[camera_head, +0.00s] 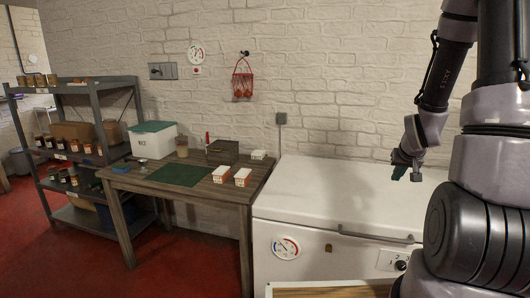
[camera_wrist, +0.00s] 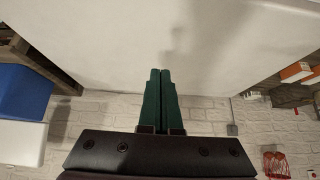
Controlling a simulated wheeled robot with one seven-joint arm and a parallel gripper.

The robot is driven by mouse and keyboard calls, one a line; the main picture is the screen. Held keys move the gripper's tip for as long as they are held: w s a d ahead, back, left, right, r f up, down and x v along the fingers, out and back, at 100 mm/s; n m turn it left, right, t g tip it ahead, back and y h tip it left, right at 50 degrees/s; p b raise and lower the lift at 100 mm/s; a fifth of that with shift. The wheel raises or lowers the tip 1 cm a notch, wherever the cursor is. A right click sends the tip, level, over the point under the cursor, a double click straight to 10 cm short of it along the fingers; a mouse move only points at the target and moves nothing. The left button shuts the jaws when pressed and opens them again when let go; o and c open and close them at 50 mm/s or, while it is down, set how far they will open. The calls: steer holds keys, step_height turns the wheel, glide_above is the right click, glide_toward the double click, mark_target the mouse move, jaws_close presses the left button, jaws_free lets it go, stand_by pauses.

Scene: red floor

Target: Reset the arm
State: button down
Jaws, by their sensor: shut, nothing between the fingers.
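My arm (camera_head: 440,75) hangs down at the right of the head view, over the white chest freezer. A broad white surface fills the view beyond the fingertips. I cannot tell the exact gap between the fingertips and the lid.
The white freezer (camera_head: 320,195) stands against the brick wall. Left of it, a wooden table (camera_head: 228,188) holds a white box with a green lid (camera_head: 153,140), a green mat (camera_head: 180,174) and small cartons. A loaded shelf (camera_head: 110,82) stands far left. Red floor (camera_head: 185,265) is open in front.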

steer(key=s+a+r+y, duration=0.1)
steer(key=s+a+r, duration=0.2)
steer(key=a+r, duration=0.35)
steer(key=s+a+r, duration=0.3)
steer(key=r, duration=0.7)
steer(key=s+a+r+y, duration=0.1)
steer(key=s+a+r, duration=0.3)
steer(key=s, duration=0.3)
steer(key=s+a+r+y, duration=0.2)
steer(key=s+a+r, duration=0.2)
steer(key=s+r, duration=0.2)
steer(key=shift+s+r+m, duration=0.15)
steer(key=shift+s+m, duration=0.25)
steer(key=shift+s, duration=0.15)
steer(key=shift+d, duration=0.15)
